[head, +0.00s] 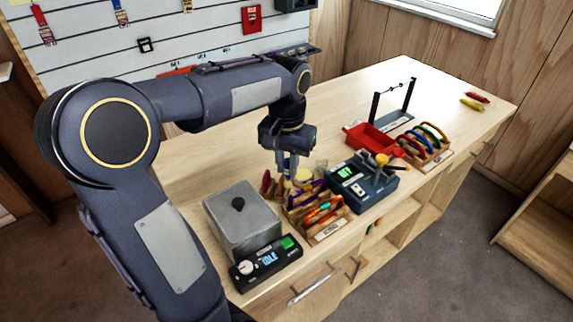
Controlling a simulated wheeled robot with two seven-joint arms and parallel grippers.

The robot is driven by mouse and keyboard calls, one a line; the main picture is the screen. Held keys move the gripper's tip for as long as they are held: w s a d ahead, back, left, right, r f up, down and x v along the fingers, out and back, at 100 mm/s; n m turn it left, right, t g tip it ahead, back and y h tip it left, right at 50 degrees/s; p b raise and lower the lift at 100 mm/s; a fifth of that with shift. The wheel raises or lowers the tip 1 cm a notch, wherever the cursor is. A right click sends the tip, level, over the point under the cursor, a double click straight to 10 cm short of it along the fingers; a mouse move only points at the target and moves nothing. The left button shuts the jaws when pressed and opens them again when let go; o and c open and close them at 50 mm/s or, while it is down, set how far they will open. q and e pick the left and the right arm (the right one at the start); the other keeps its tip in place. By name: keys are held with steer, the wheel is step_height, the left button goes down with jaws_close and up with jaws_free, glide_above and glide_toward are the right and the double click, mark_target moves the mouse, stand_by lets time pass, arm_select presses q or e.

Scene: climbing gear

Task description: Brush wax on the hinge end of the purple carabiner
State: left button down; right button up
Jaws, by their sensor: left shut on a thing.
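My left gripper (287,164) points down over the bench, behind the near wooden rack (328,231). It is shut on a slim thing with a blue part, probably the brush; the fingers and small size hide its shape. A pale yellow pot (303,175), which may be the wax, stands just right of the fingertips. A purple carabiner (301,195) seems to sit in the near rack among orange and red ones; its hinge end cannot be made out. My right gripper is out of view.
A grey lidded box (242,222) and a black control unit (266,262) stand at the front left. A glass (321,167), a blue-grey device (361,182), a red tray (370,139) and a far carabiner rack (428,157) stand to the right. The bench's far right is mostly clear.

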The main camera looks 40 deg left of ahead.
arm_select(q)
steer(key=shift+r+p, duration=1.45)
steer(key=shift+r, duration=0.4)
